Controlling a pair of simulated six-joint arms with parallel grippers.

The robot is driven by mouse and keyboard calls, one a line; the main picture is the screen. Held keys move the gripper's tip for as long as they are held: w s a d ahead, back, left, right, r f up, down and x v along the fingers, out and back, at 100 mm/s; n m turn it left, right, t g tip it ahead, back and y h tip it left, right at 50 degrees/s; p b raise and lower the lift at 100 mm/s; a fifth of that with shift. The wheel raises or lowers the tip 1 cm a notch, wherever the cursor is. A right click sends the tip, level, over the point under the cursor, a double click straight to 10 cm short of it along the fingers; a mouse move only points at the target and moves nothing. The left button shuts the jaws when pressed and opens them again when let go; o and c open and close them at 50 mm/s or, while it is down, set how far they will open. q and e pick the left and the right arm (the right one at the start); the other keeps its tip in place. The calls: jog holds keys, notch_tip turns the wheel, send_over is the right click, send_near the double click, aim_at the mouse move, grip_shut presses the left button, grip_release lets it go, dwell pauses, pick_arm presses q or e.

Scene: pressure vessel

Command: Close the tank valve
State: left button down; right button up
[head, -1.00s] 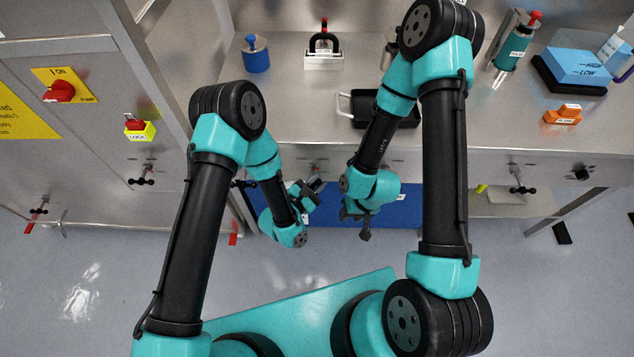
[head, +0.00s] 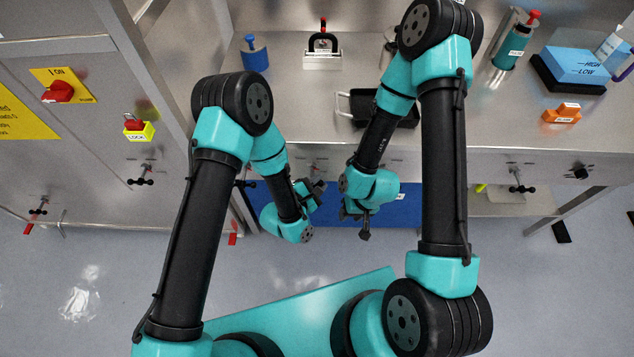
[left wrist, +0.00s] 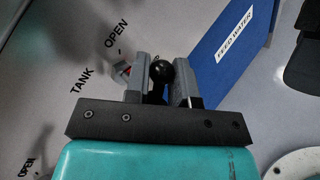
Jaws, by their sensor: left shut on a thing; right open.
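My left gripper (head: 318,187) is at the cabinet front, low in the middle of the head view. In the left wrist view, its two grey fingers (left wrist: 161,84) are shut on a black ball-shaped knob (left wrist: 160,70), the tank valve handle. The label TANK (left wrist: 81,81) is on the panel beside it, with OPEN (left wrist: 117,36) above. A small red part shows just left of the fingers. The valve is hidden behind my gripper in the head view. My right gripper (head: 357,222) is open, a little right of and below the left one, in front of the blue panel.
A blue panel (head: 410,214) marked FEED WATER in the left wrist view (left wrist: 235,42) is close to the right of the left gripper. Another black valve handle (head: 518,187) is farther right. A black tray (head: 407,122) and several items stand on the worktop. Floor space in front is clear.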

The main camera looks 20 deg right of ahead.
pick_arm(q)
jog(key=shift+s+d+f+m+y, duration=0.1)
jog(key=shift+d+f+m+y, duration=0.1)
jog(key=shift+m+y, duration=0.4)
jog(key=shift+d+f+m+y, duration=0.1)
jog(key=shift+f+m+y, duration=0.1)
jog(key=shift+m+y, duration=0.35)
jog(key=shift+f+m+y, duration=0.25)
jog(key=shift+m+y, duration=0.25)
jog(key=shift+y, duration=0.15)
jog(key=shift+f+m+y, duration=0.2)
jog(key=shift+m+y, duration=0.25)
jog(key=shift+y, duration=0.15)
jog(key=c, duration=1.1)
grip_release()
jog(key=shift+c, duration=0.2)
jog(key=shift+a, duration=0.1)
